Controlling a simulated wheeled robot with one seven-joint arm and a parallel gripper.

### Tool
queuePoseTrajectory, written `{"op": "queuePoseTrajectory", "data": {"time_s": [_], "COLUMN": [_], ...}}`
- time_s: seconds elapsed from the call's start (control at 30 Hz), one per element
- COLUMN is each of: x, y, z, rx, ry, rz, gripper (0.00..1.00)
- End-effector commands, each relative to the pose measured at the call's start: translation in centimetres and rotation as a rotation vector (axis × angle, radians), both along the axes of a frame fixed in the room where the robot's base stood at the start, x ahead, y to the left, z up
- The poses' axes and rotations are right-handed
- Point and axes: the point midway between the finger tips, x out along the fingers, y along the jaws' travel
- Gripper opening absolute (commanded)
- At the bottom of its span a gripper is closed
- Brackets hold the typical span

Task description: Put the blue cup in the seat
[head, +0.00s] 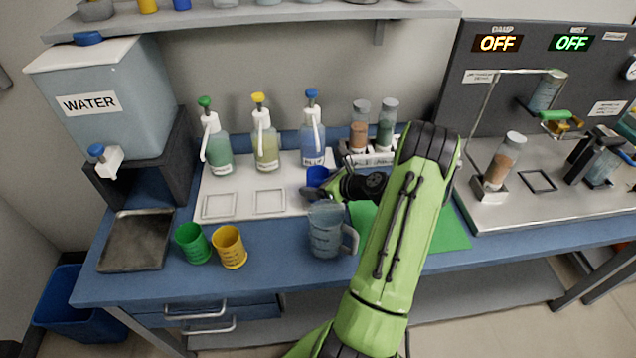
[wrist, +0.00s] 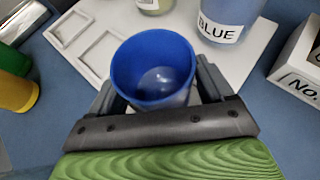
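The blue cup (head: 318,177) is upright at the front right of the white board (head: 241,192), in front of the blue-labelled pump bottle (head: 312,143). In the wrist view, the cup (wrist: 153,70) shows its open rim and sits between my two fingers. My gripper (head: 328,190) appears shut on it, one finger on each side. Two square seats show on the board, the left one (head: 219,206) and the middle one (head: 268,201). The board area under the cup is hidden, so I cannot tell whether a seat lies there or whether the cup touches the board.
A clear jug (head: 326,230) stands close in front of my gripper. Green (head: 193,243) and yellow (head: 229,247) cups stand on the blue counter at the left. Green- and yellow-topped pump bottles line the board's back. A rack of vials (head: 368,158) stands to the right.

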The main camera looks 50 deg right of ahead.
Motion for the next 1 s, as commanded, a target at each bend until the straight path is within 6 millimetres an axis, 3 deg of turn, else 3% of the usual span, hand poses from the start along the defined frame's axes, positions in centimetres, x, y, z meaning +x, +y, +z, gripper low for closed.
{"op": "queuePoseTrajectory", "data": {"time_s": [0.07, 0.37, 0.47, 0.8, 1.0], "x": [0.0, 0.0, -1.3, -8.8, -10.5], "y": [0.0, 0.0, -0.2, -0.9, -0.9], "z": [0.0, 0.4, 1.1, 5.3, 6.1], "rx": [0.0, -0.002, 0.0, 0.0, -0.001], "ry": [0.0, -0.001, 0.0, -0.001, -0.001], "rz": [0.0, 0.001, -0.002, -0.004, 0.0], "gripper": [0.93, 0.93, 0.93, 0.93, 0.93]}}
